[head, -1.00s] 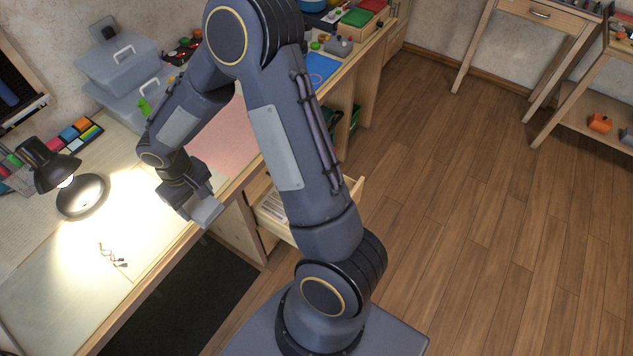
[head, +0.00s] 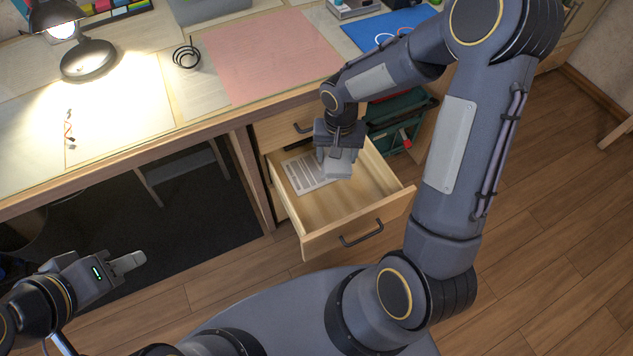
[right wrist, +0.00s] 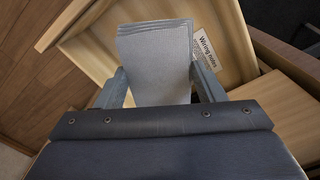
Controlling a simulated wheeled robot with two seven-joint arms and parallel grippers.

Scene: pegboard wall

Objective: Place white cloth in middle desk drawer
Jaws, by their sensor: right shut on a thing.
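The open desk drawer (head: 345,228) is pulled out from under the desk, with a printed paper (head: 305,173) lying inside at its left. My right gripper (head: 338,160) is above the back part of this drawer. It is shut on the cloth (right wrist: 158,62), which looks light grey and folded in the right wrist view. The cloth sits between the two fingers, over the drawer opening. In the head view the cloth is mostly hidden by the gripper. My left gripper (head: 128,262) is at the lower left, away from the desk; its finger gap cannot be made out.
Another drawer front (head: 283,127) is closed just above the open one. A green bin (head: 400,125) with tools stands right of the drawer. The desk top holds a lamp (head: 88,60), a pink mat (head: 270,55) and a black cable coil (head: 186,54).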

